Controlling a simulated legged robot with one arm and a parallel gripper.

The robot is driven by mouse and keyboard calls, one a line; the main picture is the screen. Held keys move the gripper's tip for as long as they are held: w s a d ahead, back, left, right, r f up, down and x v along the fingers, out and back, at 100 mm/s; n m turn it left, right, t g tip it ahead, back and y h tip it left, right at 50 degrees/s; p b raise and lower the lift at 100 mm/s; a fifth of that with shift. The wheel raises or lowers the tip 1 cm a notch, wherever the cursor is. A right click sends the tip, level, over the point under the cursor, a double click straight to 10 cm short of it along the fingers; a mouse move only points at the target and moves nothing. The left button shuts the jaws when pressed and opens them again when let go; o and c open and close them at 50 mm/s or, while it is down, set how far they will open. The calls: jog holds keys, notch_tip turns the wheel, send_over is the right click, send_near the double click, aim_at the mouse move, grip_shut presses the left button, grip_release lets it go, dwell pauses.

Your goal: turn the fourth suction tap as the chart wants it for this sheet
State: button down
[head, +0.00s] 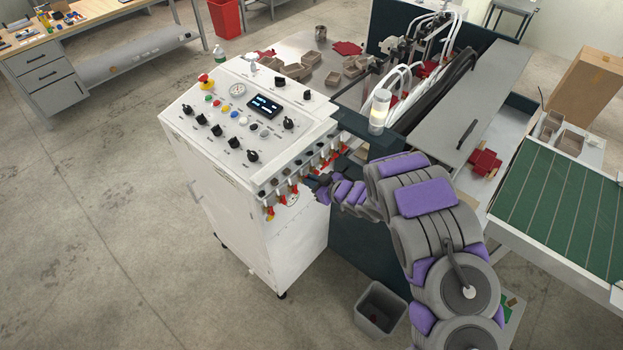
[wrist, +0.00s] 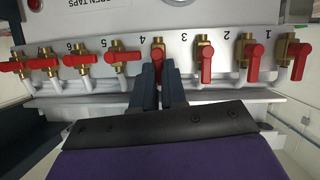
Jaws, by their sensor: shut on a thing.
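A row of brass suction taps with red handles runs along the white cabinet (head: 240,215). In the wrist view the numbers run from 1 at the right up to the left. My gripper (wrist: 160,82) is shut on the handle of the fourth tap (wrist: 158,47). That handle's visible part points down in the picture, between the fingers; its end is hidden. The handles of the first tap (wrist: 282,62), second tap (wrist: 249,60) and third tap (wrist: 206,62) also point down. The fifth tap (wrist: 120,57) and those left of it have handles lying crosswise. No chart is readable.
The cabinet top carries a control panel with knobs, a gauge (head: 238,90) and a small display (head: 264,106). A machine with white hoses (head: 395,85) stands behind my arm. A grey bin (head: 380,308) is on the floor below. Open floor lies at left.

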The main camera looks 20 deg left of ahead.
jog(key=c, duration=1.2)
grip_release()
jog(key=shift+a, duration=0.2)
jog(key=shift+d, duration=0.1)
jog(key=b+v, duration=0.3)
jog(key=v, duration=1.4)
jog(key=shift+s, duration=0.1)
